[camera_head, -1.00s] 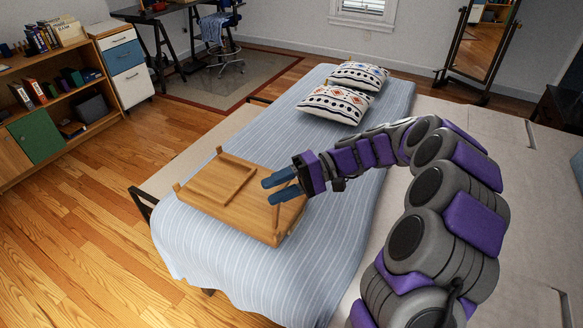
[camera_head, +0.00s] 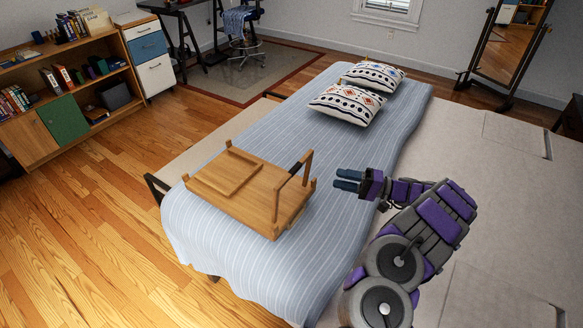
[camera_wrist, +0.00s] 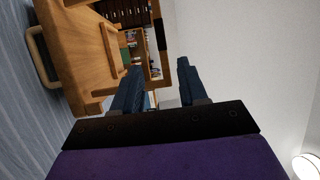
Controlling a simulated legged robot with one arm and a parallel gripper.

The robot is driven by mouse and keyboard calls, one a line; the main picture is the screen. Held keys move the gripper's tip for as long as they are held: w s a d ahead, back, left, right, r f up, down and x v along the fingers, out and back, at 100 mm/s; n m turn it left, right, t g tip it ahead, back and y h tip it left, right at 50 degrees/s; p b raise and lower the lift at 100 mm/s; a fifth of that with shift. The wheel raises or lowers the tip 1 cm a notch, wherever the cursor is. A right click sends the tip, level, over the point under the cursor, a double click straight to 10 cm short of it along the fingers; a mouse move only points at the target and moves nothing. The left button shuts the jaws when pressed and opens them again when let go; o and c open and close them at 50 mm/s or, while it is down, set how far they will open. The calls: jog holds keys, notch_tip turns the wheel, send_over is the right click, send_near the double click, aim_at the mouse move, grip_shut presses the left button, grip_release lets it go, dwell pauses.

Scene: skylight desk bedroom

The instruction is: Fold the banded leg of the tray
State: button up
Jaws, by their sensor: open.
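The wooden tray (camera_head: 245,204) lies on the near part of the bed with its underside up. One U-shaped leg (camera_head: 300,163) stands raised at its right end; a second frame (camera_head: 222,175) lies flat at the left. My gripper (camera_head: 336,180) is open and empty, to the right of the raised leg and apart from it. In the wrist view the tray (camera_wrist: 80,50) is at the left, seen sideways. Wooden leg bars (camera_wrist: 135,89) show near my open fingers (camera_wrist: 159,68). A dark stretch (camera_wrist: 158,34) shows on the bar; whether it is the band I cannot tell.
The bed (camera_head: 300,280) has a striped blue cover and patterned pillows (camera_head: 347,104) at its far end. A bookshelf (camera_head: 70,95) stands at the back left and a standing mirror (camera_head: 508,45) at the back right. The bed around the tray is clear.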

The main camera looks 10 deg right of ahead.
aim_at(298, 169)
jog(key=b+x, duration=0.2)
jog(key=x, duration=1.5)
jog(key=shift+a, duration=0.25)
jog(key=shift+w+d, duration=0.1)
jog(key=shift+d, duration=0.55)
jog(key=shift+c, duration=0.2)
jog(key=shift+a, duration=0.5)
jog(key=c, duration=0.5)
grip_shut()
jog(key=shift+d, duration=0.15)
